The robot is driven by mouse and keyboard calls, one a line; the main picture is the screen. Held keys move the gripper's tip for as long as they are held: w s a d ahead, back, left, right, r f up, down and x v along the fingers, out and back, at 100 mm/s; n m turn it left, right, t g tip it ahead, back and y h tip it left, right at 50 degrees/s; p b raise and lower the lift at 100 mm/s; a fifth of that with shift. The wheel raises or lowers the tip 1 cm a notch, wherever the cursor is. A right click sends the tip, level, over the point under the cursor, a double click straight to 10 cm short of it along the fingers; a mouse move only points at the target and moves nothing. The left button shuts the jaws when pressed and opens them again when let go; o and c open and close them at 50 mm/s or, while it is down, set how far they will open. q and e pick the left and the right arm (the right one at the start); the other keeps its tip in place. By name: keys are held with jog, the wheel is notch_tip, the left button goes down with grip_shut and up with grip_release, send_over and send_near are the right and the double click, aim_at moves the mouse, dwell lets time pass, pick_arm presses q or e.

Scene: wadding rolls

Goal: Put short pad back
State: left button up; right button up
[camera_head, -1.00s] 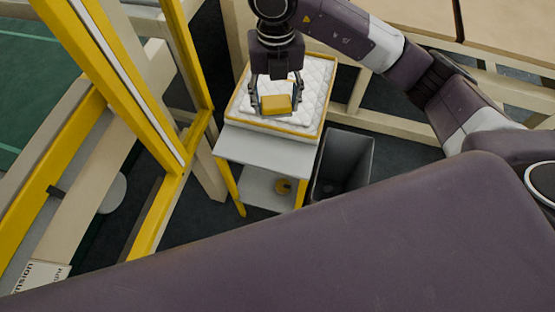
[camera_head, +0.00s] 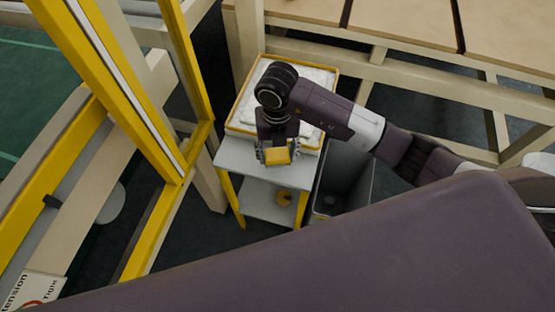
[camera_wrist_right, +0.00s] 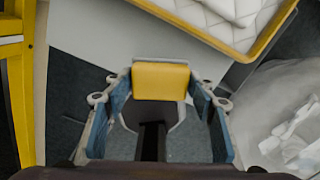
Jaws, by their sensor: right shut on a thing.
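The short pad (camera_head: 277,157) is a small yellow block with a grey back edge. It also shows in the wrist view (camera_wrist_right: 161,82), between the two blue-grey fingers. My right gripper (camera_head: 277,153) is shut on it and points down over the grey top of a small stand (camera_head: 238,155). I cannot tell whether the pad touches that top. In the wrist view, the stand's top (camera_wrist_right: 85,30) shows behind the pad. My left gripper is out of view.
A yellow-edged tray (camera_head: 328,88) with white quilted wadding lies behind the gripper. A dark bin (camera_head: 345,175) stands right of the stand. A yellow round thing (camera_head: 284,198) sits on the lower shelf. Yellow frame posts (camera_head: 110,85) rise at left.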

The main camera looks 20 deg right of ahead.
aim_at(278, 162)
notch_tip(278, 162, down, 4)
dwell(0.4)
jog(key=shift+f, duration=0.2)
jog(key=o, duration=1.3)
jog(key=shift+c, duration=0.2)
jog(key=shift+r, duration=0.1)
